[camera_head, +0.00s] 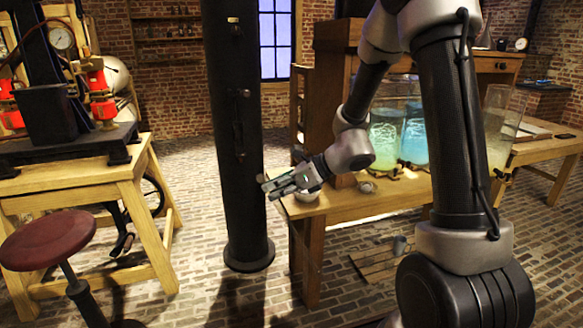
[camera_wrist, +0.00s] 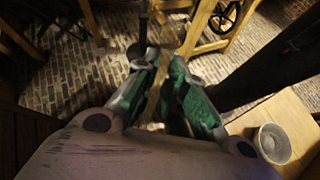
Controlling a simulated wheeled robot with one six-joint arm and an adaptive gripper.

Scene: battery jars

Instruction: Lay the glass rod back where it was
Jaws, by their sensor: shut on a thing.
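My gripper (camera_head: 268,187) reaches out to the left past the left end of the wooden workbench, near the black iron column. In the wrist view its green-padded fingers (camera_wrist: 163,62) are close together. A thin, pale brownish strip (camera_wrist: 153,98) shows between the pads; it seems to be the glass rod, seen nearly end to end and too faint to follow beyond the fingers.
The black column (camera_head: 238,130) stands just left of my gripper. A small bowl (camera_wrist: 273,143) sits on the bench's near left corner (camera_head: 335,203), close under my wrist. A red stool (camera_head: 50,240) and wooden stand (camera_head: 85,185) are farther left. Brick floor lies below my fingertips.

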